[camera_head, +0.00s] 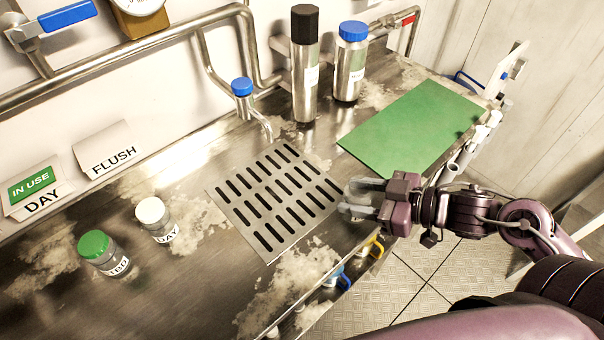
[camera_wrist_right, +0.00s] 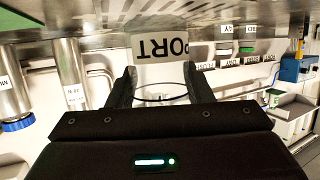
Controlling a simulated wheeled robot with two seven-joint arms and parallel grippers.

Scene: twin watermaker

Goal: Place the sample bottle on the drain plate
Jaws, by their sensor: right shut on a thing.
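My right gripper (camera_head: 358,200) is beside the right edge of the slotted drain plate (camera_head: 238,217), with its fingers pointing left. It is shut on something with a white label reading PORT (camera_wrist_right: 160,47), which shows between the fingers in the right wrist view. The held thing's body is hard to make out; only a thin dark curved line shows below the label. A clear bottle with a green cap (camera_head: 93,244) and a clear DAY bottle with a white cap (camera_head: 151,211) stand left of the plate. My left gripper is not in view.
A tap with a blue top (camera_head: 242,88) stands behind the plate. A tall black-capped cylinder (camera_head: 304,80), a blue-capped cylinder (camera_head: 351,68) and a green mat (camera_head: 415,125) are at the right rear. FLUSH (camera_head: 109,152) and DAY (camera_head: 35,200) cards stand at left.

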